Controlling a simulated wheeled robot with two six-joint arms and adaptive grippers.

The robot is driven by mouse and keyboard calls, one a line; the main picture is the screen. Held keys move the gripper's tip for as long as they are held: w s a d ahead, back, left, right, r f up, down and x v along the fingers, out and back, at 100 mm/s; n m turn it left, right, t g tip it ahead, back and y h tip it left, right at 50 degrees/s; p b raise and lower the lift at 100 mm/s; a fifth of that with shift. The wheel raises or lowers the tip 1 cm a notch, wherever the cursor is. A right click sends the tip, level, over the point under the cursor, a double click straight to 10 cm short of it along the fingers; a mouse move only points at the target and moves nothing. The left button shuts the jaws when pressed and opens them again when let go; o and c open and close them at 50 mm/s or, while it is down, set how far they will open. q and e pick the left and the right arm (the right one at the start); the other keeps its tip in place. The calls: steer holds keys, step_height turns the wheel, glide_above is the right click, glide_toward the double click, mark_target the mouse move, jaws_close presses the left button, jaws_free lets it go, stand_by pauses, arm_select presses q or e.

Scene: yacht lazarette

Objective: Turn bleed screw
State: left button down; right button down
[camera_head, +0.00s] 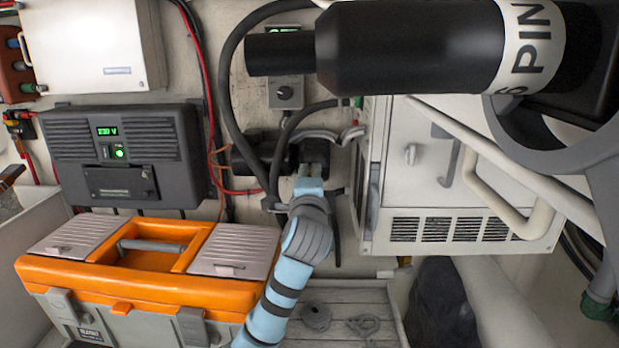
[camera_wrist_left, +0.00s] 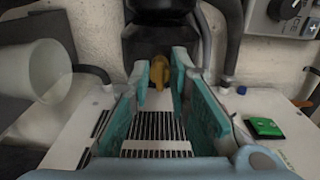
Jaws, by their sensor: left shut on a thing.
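A brass bleed screw (camera_wrist_left: 160,72) shows in the left wrist view, at the lower end of a black housing (camera_wrist_left: 158,38). My left gripper (camera_wrist_left: 161,85) has its teal-lined fingers on either side of the screw, shut on it. In the head view my left gripper (camera_head: 313,168) reaches up to the black housing (camera_head: 285,155) on the back wall. There the screw is hidden behind the gripper. How far the screw is turned cannot be told. My right gripper is not in view.
A large black cylinder (camera_head: 400,48) hangs across the upper right. A white vented cabinet (camera_head: 450,195) stands right of my left gripper. An orange toolbox (camera_head: 140,290) sits at lower left, close to my left arm. Black hoses (camera_head: 228,75) and red cables (camera_head: 203,70) run along the wall.

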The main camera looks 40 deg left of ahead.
arm_select(q)
steer(key=n, duration=0.5)
steer(key=n+b, duration=0.1)
steer(key=n, duration=0.5)
steer(key=n+b, duration=0.1)
steer(key=n, duration=0.5)
steer(key=shift+w+d, duration=0.15)
steer(key=shift+w, duration=0.1)
steer(key=shift+n, duration=0.3)
steer(key=shift+f, duration=0.1)
steer(key=c, duration=1.5)
jaws_free()
steer(key=shift+f, duration=0.1)
steer(key=v, duration=1.2)
steer(key=shift+d, duration=0.1)
